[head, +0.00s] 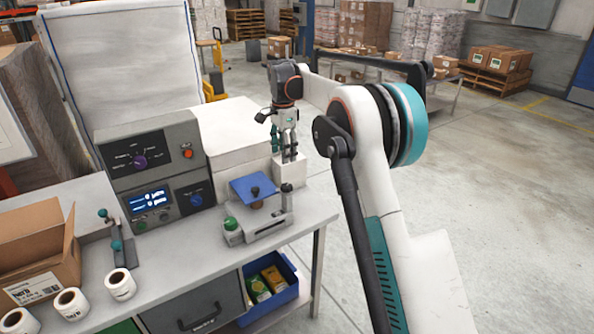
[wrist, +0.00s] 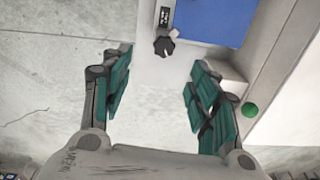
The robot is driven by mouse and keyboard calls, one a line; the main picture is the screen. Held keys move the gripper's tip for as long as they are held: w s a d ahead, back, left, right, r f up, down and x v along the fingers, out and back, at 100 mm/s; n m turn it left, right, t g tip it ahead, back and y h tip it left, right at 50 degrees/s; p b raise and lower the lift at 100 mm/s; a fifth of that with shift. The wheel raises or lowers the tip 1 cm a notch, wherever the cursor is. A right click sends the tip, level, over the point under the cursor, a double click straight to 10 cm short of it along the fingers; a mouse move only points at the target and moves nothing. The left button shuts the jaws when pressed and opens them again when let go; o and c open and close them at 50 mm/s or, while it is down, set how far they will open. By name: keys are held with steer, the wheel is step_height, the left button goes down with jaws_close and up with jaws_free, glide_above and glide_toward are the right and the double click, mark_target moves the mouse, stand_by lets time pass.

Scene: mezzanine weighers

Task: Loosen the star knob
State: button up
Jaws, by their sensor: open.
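A dark, lobed star knob (wrist: 164,46) shows in the wrist view, beside a blue plate (wrist: 208,18) and below a small black label. In the head view a dark knob (head: 286,187) stands at the right end of the small bench fixture, beside its tilted blue plate (head: 254,188); it looks like the same knob. My gripper (head: 288,157) points down above that end of the fixture, apart from the knob. In the wrist view my gripper (wrist: 162,58) has its two green-padded fingers spread wide with nothing between them. The knob appears just beyond the fingertips.
A green ball knob (head: 231,224) sits at the fixture's front left. A grey console (head: 150,175) with dials and a display stands behind left. An open carton (head: 38,250) and label rolls (head: 120,284) lie at left. A blue bin (head: 290,293) hangs below.

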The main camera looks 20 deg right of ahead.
mark_target(287, 186)
steer(key=shift+m, duration=0.3)
steer(key=f, duration=0.5)
steer(key=w+f+b, duration=0.1)
steer(key=f, duration=0.4)
steer(key=d+f+b, duration=0.1)
steer(key=f, duration=0.4)
steer(key=shift+w, duration=0.4)
steer(key=shift+r, duration=0.1)
steer(key=shift+c, duration=0.6)
steer(key=c, duration=0.9)
